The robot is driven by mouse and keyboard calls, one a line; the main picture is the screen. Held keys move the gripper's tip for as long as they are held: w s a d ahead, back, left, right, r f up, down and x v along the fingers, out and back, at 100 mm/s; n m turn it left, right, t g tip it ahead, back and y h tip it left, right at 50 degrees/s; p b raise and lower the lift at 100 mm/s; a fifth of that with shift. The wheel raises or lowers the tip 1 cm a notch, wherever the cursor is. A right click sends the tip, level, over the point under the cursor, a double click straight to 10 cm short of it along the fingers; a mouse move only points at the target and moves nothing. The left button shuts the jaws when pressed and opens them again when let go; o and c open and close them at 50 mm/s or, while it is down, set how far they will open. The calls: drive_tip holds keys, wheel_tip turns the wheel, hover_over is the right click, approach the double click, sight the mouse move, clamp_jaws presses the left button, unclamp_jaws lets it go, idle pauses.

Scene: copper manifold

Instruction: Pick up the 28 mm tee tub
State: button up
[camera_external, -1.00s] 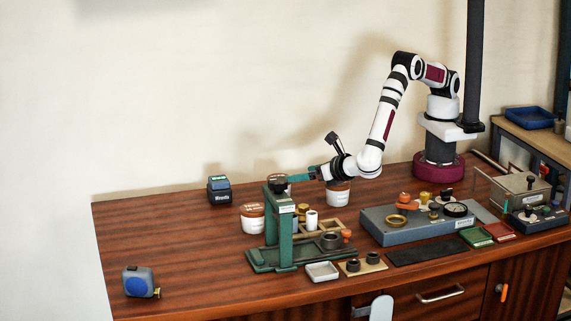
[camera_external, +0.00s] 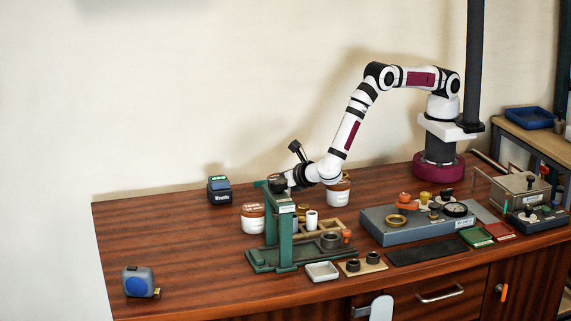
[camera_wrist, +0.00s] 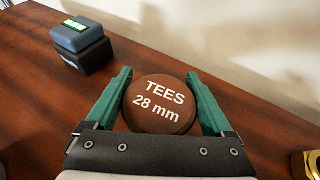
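The 28 mm tee tub (camera_wrist: 160,104) shows in the wrist view with a round brown lid reading "TEES 28 mm". My gripper (camera_wrist: 162,80) is open, with one green finger on each side of the lid. I cannot tell whether either finger touches the tub or how far down they reach. In the external view the white tub with a brown lid (camera_external: 253,219) stands left of the green press.
The green press (camera_external: 285,235) stands just right of the tub. A dark box with a blue-grey top (camera_external: 219,190) is behind it. A second white tub (camera_external: 338,193) stands behind the press to the right. A blue tape measure (camera_external: 138,282) lies front left. The table's left side is mostly clear.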

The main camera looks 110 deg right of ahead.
drive_tip(key=c, duration=1.2)
clamp_jaws()
